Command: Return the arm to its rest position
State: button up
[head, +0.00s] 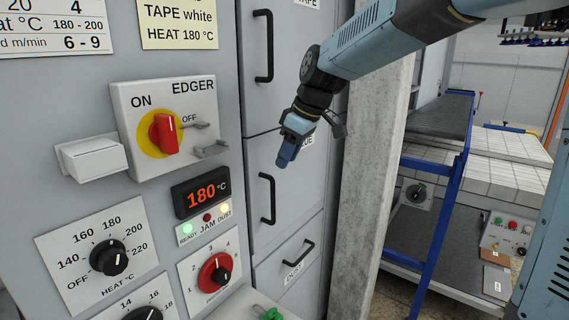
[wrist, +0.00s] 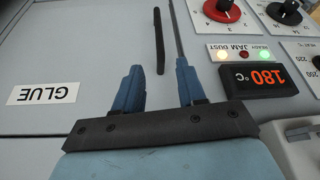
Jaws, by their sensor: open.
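My gripper (head: 287,160) hangs from my blue arm in the head view, in front of the grey cabinet doors and partly over the GLUE label. Its blue fingers point down. In the wrist view the two fingers (wrist: 157,78) stand apart, with nothing between them but the grey panel and a black door handle beyond. The gripper holds nothing. Whether it touches the cabinet cannot be told.
The edger panel (head: 200,85) carries a red switch (head: 164,133), a 180 °C display (head: 200,194) and dials. Black door handles (head: 267,200) stick out nearby. A concrete pillar (head: 362,210) stands right of the cabinet, with a blue-framed conveyor (head: 440,200) beyond.

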jog(key=shift+d, duration=0.1)
jog(key=s+d+f+m+t+h, duration=0.1)
jog(key=s+d+m+t+h, duration=0.1)
jog(key=s+d+m, duration=0.4)
jog(key=s+d+f+m+t+h, duration=0.1)
jog(key=s+d+m, duration=0.6)
jog(key=s+d, duration=0.8)
jog(key=shift+s+d+t+h, duration=0.35)
jog(key=shift+d+h, duration=0.25)
jog(key=shift+d, duration=1.8)
